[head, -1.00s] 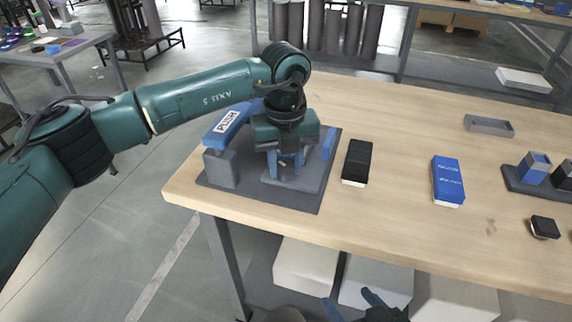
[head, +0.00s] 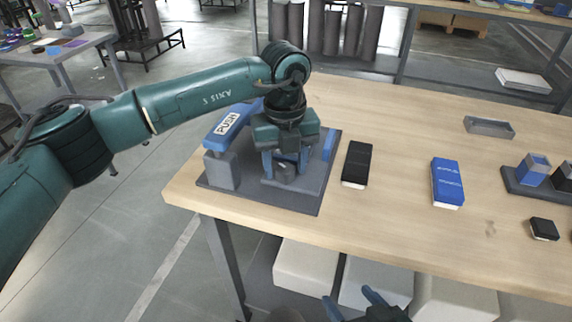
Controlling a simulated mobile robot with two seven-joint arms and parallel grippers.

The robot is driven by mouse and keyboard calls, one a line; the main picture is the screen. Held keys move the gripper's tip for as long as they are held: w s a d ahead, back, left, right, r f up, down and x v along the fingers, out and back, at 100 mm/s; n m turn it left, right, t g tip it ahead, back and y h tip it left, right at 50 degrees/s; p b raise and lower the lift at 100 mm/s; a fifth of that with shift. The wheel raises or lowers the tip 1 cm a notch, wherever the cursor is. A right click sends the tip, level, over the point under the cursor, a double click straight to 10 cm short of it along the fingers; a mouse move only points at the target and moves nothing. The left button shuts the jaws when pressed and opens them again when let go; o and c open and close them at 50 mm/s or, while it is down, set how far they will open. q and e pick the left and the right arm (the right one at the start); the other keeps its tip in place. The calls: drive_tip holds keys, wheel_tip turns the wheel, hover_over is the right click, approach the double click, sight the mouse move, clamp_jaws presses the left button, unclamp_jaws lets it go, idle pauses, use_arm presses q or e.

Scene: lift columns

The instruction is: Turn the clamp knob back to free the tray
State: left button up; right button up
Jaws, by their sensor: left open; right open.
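A clamp fixture stands on a dark grey base plate (head: 300,199) at the left end of the table. It has a blue arm marked PUSH (head: 228,124), a grey block (head: 221,170) under that arm and a blue upright piece (head: 329,146) at the right. My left gripper (head: 286,170) points down over the middle of the plate. Its blue fingers are open, one on each side of a small grey knob-like part (head: 285,174); I cannot tell whether they touch it. My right gripper (head: 350,295) is open and empty below the table's front edge.
A black box (head: 357,163), a blue box (head: 448,182), a shallow grey tray (head: 489,127), a small black block (head: 544,229) and a dark holder with blocks (head: 520,180) are on the wooden table (head: 400,220). Pale bins (head: 305,267) sit underneath.

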use_arm(q)
wheel_tip(320, 180, up, 4)
drive_tip(key=shift+r+p, duration=0.1)
drive_tip(key=shift+p, duration=0.95)
drive_tip(key=shift+r+p, duration=0.6)
drive_tip(key=shift+r, duration=0.6)
